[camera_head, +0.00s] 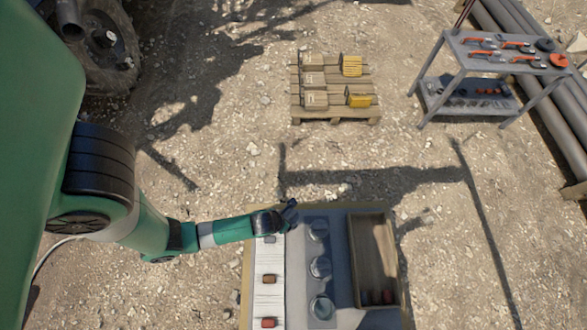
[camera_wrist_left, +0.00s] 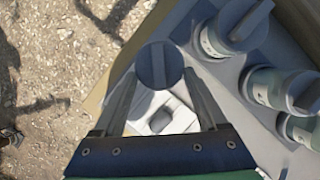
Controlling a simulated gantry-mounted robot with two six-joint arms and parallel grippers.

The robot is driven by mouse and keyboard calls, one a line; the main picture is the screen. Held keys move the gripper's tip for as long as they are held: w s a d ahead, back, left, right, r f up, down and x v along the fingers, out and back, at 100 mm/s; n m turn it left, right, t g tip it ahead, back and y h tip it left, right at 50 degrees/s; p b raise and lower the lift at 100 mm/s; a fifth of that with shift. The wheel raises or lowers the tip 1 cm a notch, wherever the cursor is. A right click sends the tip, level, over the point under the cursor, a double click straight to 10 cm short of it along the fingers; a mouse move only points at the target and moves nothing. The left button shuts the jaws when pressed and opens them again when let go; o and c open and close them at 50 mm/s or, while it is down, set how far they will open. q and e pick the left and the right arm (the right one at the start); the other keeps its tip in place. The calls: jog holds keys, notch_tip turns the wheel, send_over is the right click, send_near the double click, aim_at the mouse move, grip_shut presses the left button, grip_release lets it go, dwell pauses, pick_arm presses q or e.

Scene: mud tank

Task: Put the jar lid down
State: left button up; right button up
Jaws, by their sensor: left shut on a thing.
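My left gripper (camera_head: 290,212) reaches in from the left over the table's far edge, at the upper end of the white strip. In the left wrist view, its fingers (camera_wrist_left: 160,82) are shut on the jar lid (camera_wrist_left: 158,65), a round dark-grey disc with a raised bar. The lid is above the table near its edge, apart from the jars. Three jars stand in a row: the far jar (camera_head: 318,230), the middle jar (camera_head: 320,267) and the near jar (camera_head: 322,307). In the left wrist view, their tops look grey with a bar across.
The white strip (camera_head: 268,300) carries a grey piece (camera_head: 269,240), a brown block (camera_head: 269,279) and a red block (camera_head: 268,322). A wooden tray (camera_head: 354,260) lies right of the jars with reddish pieces at its near end. Grey table surface shows between strip and jars.

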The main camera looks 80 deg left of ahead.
aim_at(290, 219)
pick_arm(q)
jog(key=b+x, duration=0.1)
jog(key=x, duration=0.2)
jog(key=shift+w+a+f, duration=0.25)
jog(key=shift+w+a, duration=0.05)
jog(key=shift+w, duration=0.2)
jog(key=f+b, duration=0.1)
jog(key=f, duration=0.1)
jog(key=f+b, duration=0.1)
jog(key=f, duration=0.1)
jog(key=shift+w+a+b, duration=0.15)
jog(key=shift+w+b, duration=0.1)
jog(key=shift+b, duration=0.1)
jog(key=shift+r, duration=0.1)
pick_arm(e)
notch_tip(290, 219, down, 5)
jog(key=shift+f, duration=0.15)
jog(key=shift+f, duration=0.1)
pick_arm(q)
jog(key=shift+f+b, duration=0.35)
jog(key=shift+f, duration=0.25)
jog(key=o, duration=1.2)
jog(key=shift+o, duration=0.2)
pick_arm(e)
jog(key=shift+f, duration=0.25)
pick_arm(q)
jog(key=shift+r, duration=0.15)
